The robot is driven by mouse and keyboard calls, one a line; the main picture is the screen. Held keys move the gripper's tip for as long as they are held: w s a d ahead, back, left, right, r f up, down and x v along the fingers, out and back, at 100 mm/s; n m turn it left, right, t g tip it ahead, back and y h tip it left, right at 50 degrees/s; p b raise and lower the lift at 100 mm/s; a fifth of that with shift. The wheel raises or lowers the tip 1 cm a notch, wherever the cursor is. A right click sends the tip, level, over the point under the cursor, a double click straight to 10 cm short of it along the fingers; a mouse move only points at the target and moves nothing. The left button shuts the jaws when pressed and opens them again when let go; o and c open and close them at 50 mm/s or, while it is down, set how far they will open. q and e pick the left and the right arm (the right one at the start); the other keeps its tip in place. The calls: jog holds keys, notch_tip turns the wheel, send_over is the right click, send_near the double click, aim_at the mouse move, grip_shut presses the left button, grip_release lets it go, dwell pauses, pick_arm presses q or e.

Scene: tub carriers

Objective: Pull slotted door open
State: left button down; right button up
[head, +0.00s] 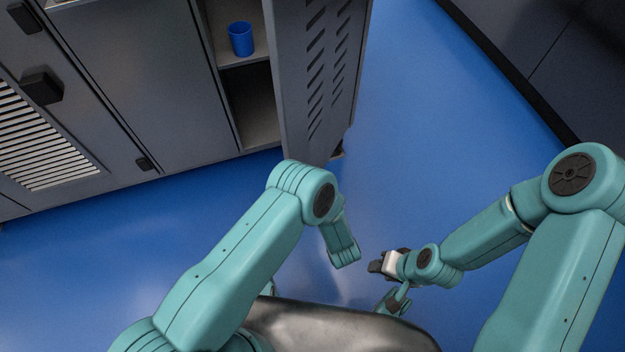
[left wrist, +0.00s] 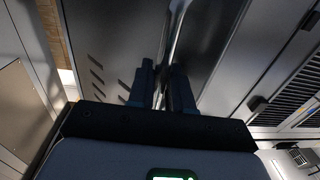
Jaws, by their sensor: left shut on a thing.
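The grey slotted door (head: 318,70) stands swung out from the cabinet in the head view, with rows of slanted slots and the shelf opening beside it. In the left wrist view the slotted door (left wrist: 118,40) fills the upper middle. My left gripper (left wrist: 164,68) is shut on the door at a pale strip; whether this is its edge or a handle I cannot tell. In the head view that gripper is not visible; only its arm shows. My right gripper (head: 378,266) is low over the floor, apart from the door; its jaw opening is unclear.
A blue cup (head: 241,39) stands on a shelf (head: 255,58) inside the cabinet. The closed cabinet front (head: 150,80) with a louvred panel (head: 40,145) lies left. Blue floor (head: 440,140) is clear right of the door, up to a dark unit (head: 560,50).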

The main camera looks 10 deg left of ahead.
pick_arm(q)
jog(key=shift+d, duration=0.2)
pick_arm(e)
jog(key=shift+s+d, duration=0.15)
jog(key=shift+d, duration=0.25)
jog(key=shift+a, duration=0.1)
pick_arm(q)
jog(key=c, duration=1.2)
grip_release()
pick_arm(e)
jog(key=shift+a, duration=0.1)
